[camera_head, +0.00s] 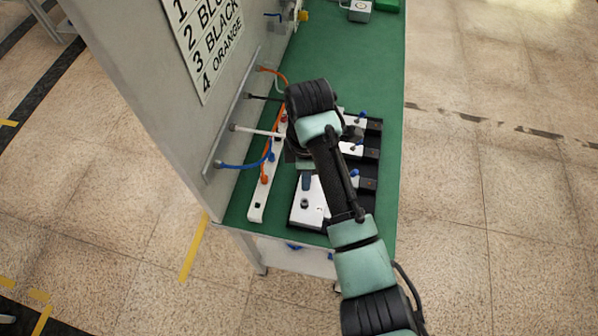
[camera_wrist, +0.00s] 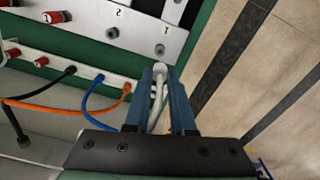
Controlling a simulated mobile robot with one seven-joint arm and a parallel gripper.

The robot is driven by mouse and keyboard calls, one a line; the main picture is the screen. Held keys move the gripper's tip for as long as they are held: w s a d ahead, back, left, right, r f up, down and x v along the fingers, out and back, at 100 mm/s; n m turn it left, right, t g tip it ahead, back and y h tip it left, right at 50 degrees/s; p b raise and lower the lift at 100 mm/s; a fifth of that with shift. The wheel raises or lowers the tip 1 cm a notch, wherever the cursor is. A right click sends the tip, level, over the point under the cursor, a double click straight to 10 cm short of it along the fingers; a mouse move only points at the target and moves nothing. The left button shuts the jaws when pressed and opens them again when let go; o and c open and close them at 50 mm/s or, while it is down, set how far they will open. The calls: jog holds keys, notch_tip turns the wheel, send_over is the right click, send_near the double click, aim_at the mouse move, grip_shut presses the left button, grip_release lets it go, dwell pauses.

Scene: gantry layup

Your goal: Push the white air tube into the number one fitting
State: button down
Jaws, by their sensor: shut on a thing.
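My gripper (camera_wrist: 160,72) is shut on the white air tube (camera_wrist: 158,92), which shows between its two blue fingers in the wrist view. In the head view the white tube (camera_head: 255,131) runs from the grey panel to behind my wrist, which hides its end. A white plate (camera_wrist: 140,28) marked 1 and 2 lies just beyond the fingertips. A round grey port (camera_wrist: 160,50) sits below the 1, close to the fingertips; another (camera_wrist: 112,32) sits below the 2. I cannot tell whether the tube touches a port.
Blue (camera_head: 240,165), orange (camera_head: 270,71) and black (camera_head: 262,97) tubes leave the panel (camera_head: 150,100). A white strip (camera_head: 257,205) holds several tube ends. A sign (camera_head: 208,45) lists numbers and colours.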

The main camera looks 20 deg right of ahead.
jog(key=shift+r+p, duration=0.15)
jog(key=shift+p, duration=0.25)
jog(key=shift+f+b, duration=1.95)
jog(key=shift+f, duration=1.1)
jog(key=shift+p, duration=0.8)
jog(key=shift+f+b, duration=1)
jog(key=shift+f, duration=0.4)
jog(key=c, duration=0.7)
grip_release()
